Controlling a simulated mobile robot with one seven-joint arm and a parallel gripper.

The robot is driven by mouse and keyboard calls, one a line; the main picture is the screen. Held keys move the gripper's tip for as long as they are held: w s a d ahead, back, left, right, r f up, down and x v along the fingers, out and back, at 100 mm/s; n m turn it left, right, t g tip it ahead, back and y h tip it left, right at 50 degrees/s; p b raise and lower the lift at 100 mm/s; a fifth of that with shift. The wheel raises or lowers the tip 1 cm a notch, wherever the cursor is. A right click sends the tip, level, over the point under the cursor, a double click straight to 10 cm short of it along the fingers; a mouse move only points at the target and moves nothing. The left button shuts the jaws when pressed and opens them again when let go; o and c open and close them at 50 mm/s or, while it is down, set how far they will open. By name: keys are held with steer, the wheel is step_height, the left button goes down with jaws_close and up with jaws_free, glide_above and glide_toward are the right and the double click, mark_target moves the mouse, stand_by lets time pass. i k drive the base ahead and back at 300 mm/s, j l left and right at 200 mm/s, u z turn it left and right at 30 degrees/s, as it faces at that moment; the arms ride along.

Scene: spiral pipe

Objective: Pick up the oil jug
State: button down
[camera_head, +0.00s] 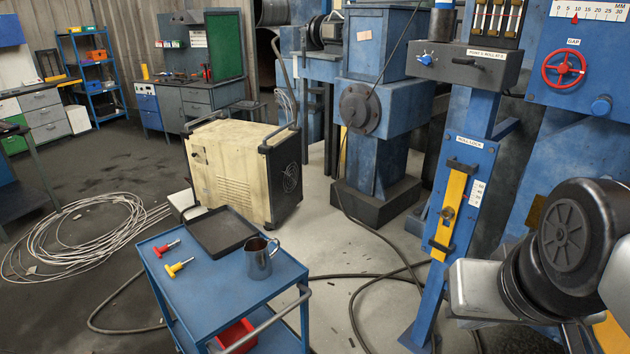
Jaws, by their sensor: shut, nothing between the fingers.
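The oil jug appears to be the grey metal jug (260,258) with a handle on its right side. It stands upright near the right edge of the top of a blue cart (215,300). Nothing is touching it except the cart top. Part of my arm shows at the lower right of the head view, well to the right of the jug. My gripper's fingers are not in the picture.
A black tray (221,232), a red-handled tool (161,250) and a yellow-handled tool (176,268) lie on the cart. A beige machine (240,170) stands behind it. Hoses (365,277) cross the floor at right. A blue post (447,225) stands between cart and arm.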

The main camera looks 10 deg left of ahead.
mark_target(259, 264)
steer(key=u, duration=1.1)
steer(key=i+j+z, duration=0.2)
steer(key=i+j, duration=0.15)
steer(key=j, duration=0.25)
steer(key=i+j+z, duration=0.1)
steer(key=j, duration=0.25)
steer(key=i+j+z, duration=0.1)
steer(key=i+j, duration=0.3)
steer(key=j, duration=0.25)
steer(key=z, duration=0.05)
